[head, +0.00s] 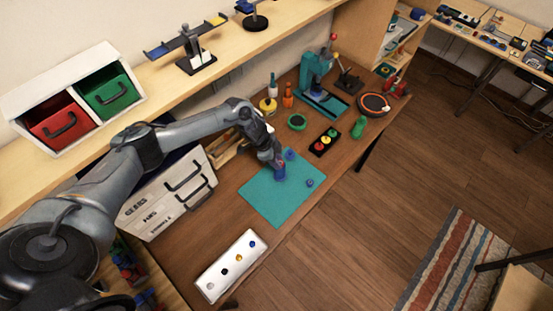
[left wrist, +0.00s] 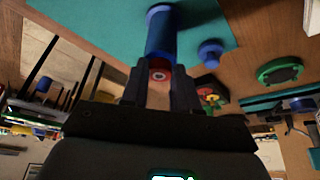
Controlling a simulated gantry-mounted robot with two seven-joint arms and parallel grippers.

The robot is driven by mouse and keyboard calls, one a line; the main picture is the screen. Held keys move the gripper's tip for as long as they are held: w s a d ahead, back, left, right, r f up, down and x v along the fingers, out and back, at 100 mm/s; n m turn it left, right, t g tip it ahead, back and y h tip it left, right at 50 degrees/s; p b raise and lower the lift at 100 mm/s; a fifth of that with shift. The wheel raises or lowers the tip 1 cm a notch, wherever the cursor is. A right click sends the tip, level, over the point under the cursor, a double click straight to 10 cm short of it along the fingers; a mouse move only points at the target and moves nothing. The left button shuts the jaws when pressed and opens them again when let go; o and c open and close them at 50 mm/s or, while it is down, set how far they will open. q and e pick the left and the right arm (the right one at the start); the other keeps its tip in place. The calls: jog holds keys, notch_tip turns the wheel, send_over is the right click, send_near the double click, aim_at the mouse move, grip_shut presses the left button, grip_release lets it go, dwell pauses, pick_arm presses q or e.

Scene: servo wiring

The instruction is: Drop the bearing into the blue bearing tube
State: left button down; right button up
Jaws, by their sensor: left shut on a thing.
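My left gripper (head: 279,172) is low over the teal mat. Its fingers also show in the left wrist view (left wrist: 160,88), shut on a small reddish ring with a pale centre, which looks like the bearing (left wrist: 159,75). The blue bearing tube (left wrist: 161,34) stands on the mat directly beyond the fingertips. The ring appears lined up with the tube's near end; whether they touch is hard to tell. Another blue piece (head: 309,183) sits apart on the mat, and one more (head: 290,154) is by the gripper. My right gripper is not in view.
The teal mat (head: 262,204) has free room at the front. A white tray (head: 213,287) with several small coloured pieces lies at the near end. A black holder with coloured buttons (head: 325,142), a green round dish (head: 297,122) and bottles stand behind. A white drawer box (head: 165,205) is left.

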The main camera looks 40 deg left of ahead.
pick_arm(q)
jog(key=shift+c, duration=1.4)
grip_release()
jog(key=shift+r, duration=0.2)
jog(key=shift+r+p, duration=1.9)
jog(key=shift+p, duration=0.2)
jog(key=shift+r+p, duration=1.4)
jog(key=shift+r, duration=0.05)
